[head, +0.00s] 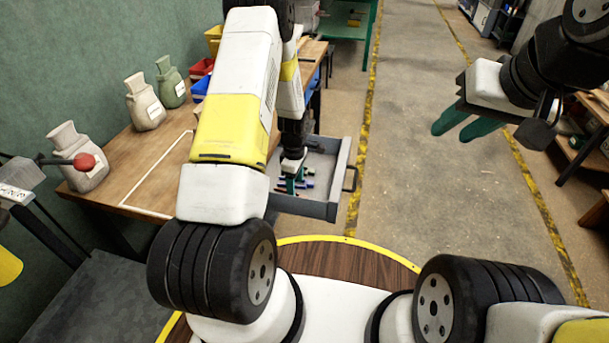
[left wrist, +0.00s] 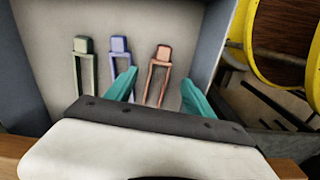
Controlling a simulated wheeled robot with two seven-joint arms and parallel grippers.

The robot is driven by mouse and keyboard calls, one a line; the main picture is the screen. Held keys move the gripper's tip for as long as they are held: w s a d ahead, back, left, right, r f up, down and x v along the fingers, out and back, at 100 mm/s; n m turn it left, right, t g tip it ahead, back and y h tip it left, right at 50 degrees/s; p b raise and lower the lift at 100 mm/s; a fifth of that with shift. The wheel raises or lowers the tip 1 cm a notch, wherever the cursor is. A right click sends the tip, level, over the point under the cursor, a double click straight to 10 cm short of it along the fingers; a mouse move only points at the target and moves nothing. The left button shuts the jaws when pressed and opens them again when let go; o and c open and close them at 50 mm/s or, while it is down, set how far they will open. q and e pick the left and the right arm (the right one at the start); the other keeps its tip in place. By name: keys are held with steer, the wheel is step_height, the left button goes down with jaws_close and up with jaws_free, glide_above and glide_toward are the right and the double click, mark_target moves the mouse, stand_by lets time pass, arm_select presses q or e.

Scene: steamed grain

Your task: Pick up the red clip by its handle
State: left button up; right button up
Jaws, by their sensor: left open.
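The red clip (left wrist: 161,54) lies in the grey drawer, a salmon-red block with two thin prongs pointing toward my gripper. My left gripper (left wrist: 158,92) is open, its teal fingers apart on either side of the clip's prongs in the left wrist view. I cannot tell whether they touch it. In the head view, my left gripper (head: 291,184) reaches down into the drawer (head: 342,170), and the clips there are small and partly hidden. My right gripper (head: 451,130) is empty, raised over the floor at the upper right, its teal fingers apart.
A blue clip (left wrist: 119,44) and a grey-green clip (left wrist: 83,46) lie left of the red one. The drawer wall (left wrist: 213,40) stands close on the right. A wooden workbench (head: 125,165) holds sacks and coloured bins. The floor (head: 410,180) right of the drawer is clear.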

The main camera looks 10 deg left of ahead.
arm_select(q)
step_height(320, 180, down, 5)
steer(key=shift+f, duration=0.1)
jaws_close()
stand_by(0.4)
